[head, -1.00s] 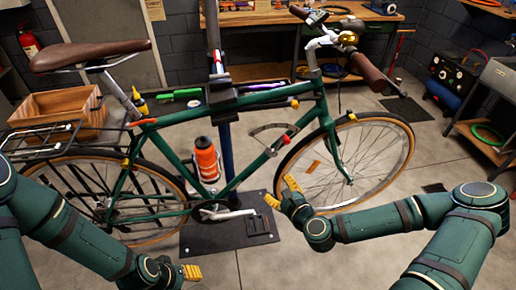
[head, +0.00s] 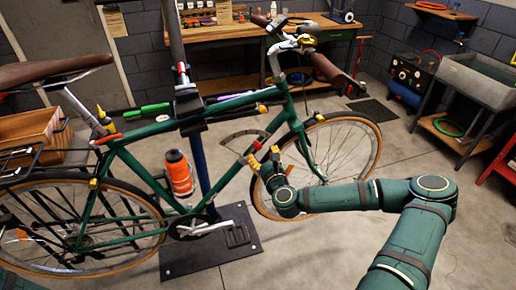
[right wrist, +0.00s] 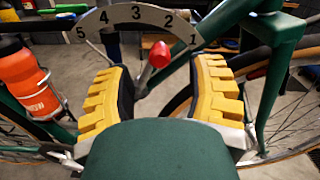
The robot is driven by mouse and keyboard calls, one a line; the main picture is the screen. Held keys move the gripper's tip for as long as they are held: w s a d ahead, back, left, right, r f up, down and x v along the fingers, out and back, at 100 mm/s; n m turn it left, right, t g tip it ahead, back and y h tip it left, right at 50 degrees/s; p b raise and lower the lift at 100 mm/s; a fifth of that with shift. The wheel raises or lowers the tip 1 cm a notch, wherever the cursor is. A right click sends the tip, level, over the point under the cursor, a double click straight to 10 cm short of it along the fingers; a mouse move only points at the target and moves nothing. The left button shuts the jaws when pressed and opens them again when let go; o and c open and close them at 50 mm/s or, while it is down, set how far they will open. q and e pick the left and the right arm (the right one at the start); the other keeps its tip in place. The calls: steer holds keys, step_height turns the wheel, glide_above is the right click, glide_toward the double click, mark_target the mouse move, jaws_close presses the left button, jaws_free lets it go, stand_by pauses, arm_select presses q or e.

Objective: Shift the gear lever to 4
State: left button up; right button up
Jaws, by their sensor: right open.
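The gear lever has a red knob (right wrist: 160,54) on a thin metal shaft. It stands in front of a pale curved plate (right wrist: 136,14) marked 5, 4, 3, 2, 1 from left to right in the right wrist view. The lever leans right, toward the 2 and 1 end; I cannot tell its exact notch. My right gripper (right wrist: 163,72) is open, its yellow padded fingers on either side of the knob, with gaps visible. In the head view the right gripper (head: 265,157) is at the plate's right end (head: 236,136). My left gripper is out of view.
The green bicycle frame (head: 150,131) is on a stand with a dark base plate (head: 180,262). An orange bottle (head: 179,175) is left of the lever. The front wheel (head: 377,150) is close behind the right gripper.

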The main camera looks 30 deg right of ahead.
mark_target(260, 149)
steer(key=shift+x, duration=2.3)
jaws_close()
